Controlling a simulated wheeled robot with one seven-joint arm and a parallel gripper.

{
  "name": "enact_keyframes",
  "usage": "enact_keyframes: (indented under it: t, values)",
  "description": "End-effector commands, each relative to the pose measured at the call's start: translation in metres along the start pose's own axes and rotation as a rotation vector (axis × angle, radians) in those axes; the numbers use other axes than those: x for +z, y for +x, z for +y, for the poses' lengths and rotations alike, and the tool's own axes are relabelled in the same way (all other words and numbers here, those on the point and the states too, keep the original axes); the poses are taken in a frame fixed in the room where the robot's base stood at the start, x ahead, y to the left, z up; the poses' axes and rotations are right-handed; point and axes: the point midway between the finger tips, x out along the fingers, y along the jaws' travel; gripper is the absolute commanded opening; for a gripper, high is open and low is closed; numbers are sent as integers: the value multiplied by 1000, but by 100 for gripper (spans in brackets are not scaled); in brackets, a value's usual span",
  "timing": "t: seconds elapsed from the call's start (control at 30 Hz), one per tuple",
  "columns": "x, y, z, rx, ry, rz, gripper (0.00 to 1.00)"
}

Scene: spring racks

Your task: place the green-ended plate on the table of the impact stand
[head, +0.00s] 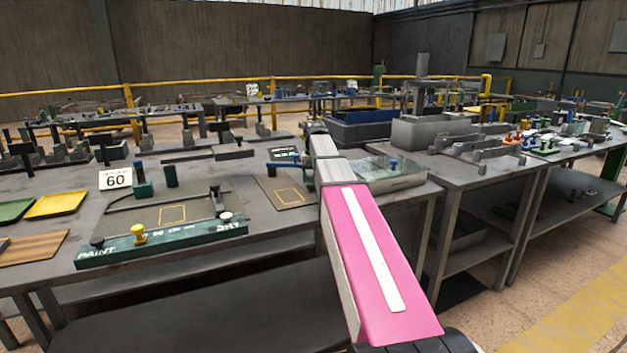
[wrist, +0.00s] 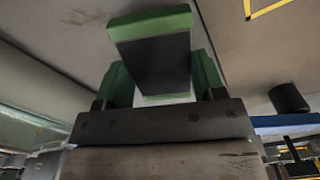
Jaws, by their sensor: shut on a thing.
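The green-ended plate (wrist: 155,62) is dark in the middle with green ends. In the wrist view it sits between the two green fingers of my gripper (wrist: 162,82), which is shut on it. The plate tilts in that picture and is held above a grey surface. In the head view my pink arm reaches over the bench, and I cannot make out the gripper or plate clearly. A low green-fronted stand (head: 160,243) lettered PAINT carries a grey plate with a yellow outlined square. I cannot tell for sure which fixture is the impact stand.
A brown panel with a yellow outline (head: 286,192) lies left of my arm, and a glassy block (head: 388,173) lies right of it. A 60 sign (head: 115,179), a yellow tray (head: 57,205) and a green tray (head: 15,210) are at left. A blue bin (head: 362,130) stands behind.

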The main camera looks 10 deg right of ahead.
Motion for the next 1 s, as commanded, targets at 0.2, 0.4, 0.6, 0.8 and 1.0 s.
enact_keyframes:
  t: [0.2, 0.4, 0.6, 0.8, 1.0]
  values:
    - [-8, 9, -3, 0, 1, 0, 8]
    - [-7, 9, -3, 0, 0, 0, 8]
    - [-7, 12, -3, 0, 0, -1, 74]
    - [-7, 12, -3, 0, 0, -1, 74]
    - [-8, 0, -3, 0, 0, 0, 74]
